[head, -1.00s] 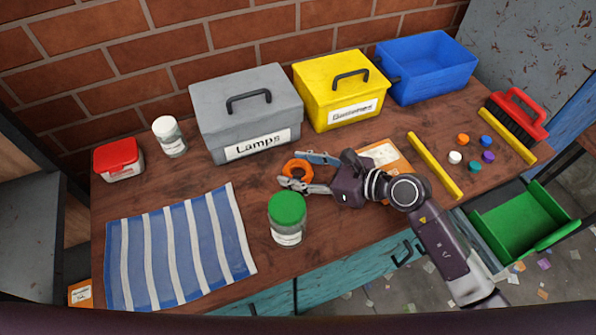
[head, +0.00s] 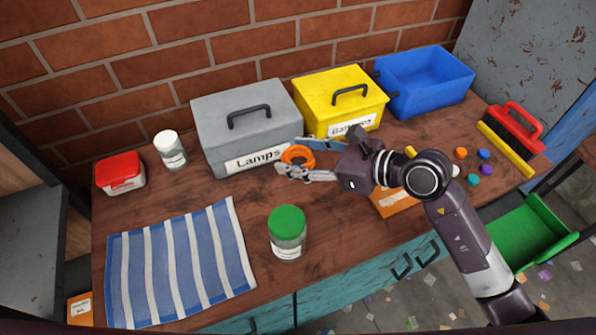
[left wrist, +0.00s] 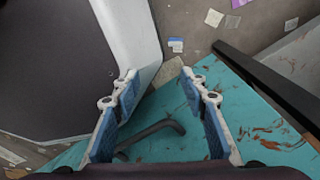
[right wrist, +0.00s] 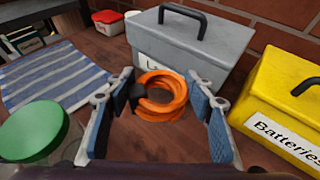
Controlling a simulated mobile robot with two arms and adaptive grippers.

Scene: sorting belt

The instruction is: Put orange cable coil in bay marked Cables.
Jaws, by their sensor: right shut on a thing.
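The orange cable coil (head: 297,156) with a black tie is held between the fingers of my right gripper (head: 296,158), in front of the grey box marked Lamps (head: 215,129). The right wrist view also shows the coil (right wrist: 160,97) between the two blue-padded fingers. It appears slightly above the table. My left gripper (left wrist: 158,88) is open and empty near a teal cabinet front with a dark handle; the head view does not show it. No label reading Cables is visible. The open blue bin (head: 424,100) shows no readable label.
A yellow box marked Batteries (head: 313,94) stands between the grey box and blue bin. A green-lidded jar (head: 287,245), striped cloth (head: 180,262), white-capped jar (head: 171,152) and red-lidded tub (head: 120,175) are on the table. A red brush (head: 519,125) and several caps lie right.

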